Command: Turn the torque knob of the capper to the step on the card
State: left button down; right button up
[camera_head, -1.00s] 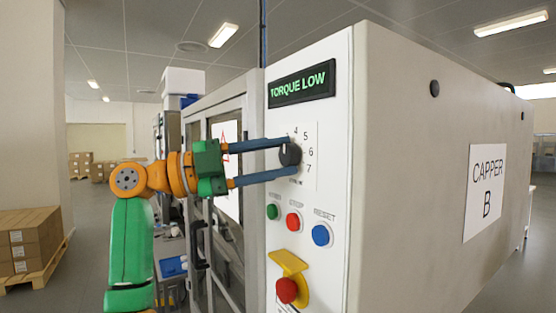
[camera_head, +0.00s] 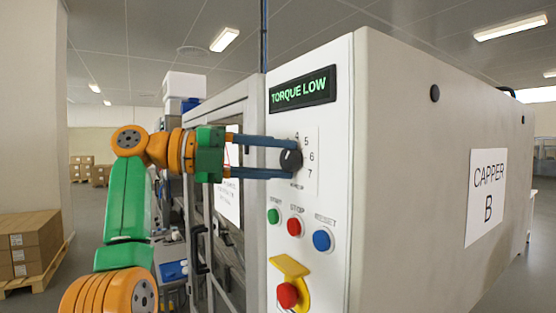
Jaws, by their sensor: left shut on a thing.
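The torque knob (camera_head: 290,160) is a dark round knob on the white front panel of the capper (camera_head: 330,200). Printed numbers stand around it; 5, 6 and 7 show at its right, others are hidden. My left gripper (camera_head: 291,158) comes in from the left with its two blue fingers, one above and one below, shut on the knob. The knob's pointer is too small to read. The display (camera_head: 302,90) above reads "TORQUE LOW" in green. The card with the step is not legible in view. My right gripper is not in view.
Below the knob are a green button (camera_head: 273,216), a red button (camera_head: 295,227) and a blue button (camera_head: 323,240). A red emergency knob (camera_head: 287,295) sits under a yellow guard (camera_head: 289,266). A "CAPPER B" sign (camera_head: 486,197) is on the side. Stacked boxes (camera_head: 28,240) stand at left.

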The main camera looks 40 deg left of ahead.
pick_arm(q)
jog(key=shift+f, duration=0.2)
dwell(0.3)
jog(key=c, duration=0.5)
grip_release()
jog(key=shift+o, duration=0.6)
jog(key=shift+s+a+r, duration=0.1)
jog(key=shift+s+r, duration=0.05)
jog(key=shift+s, duration=0.1)
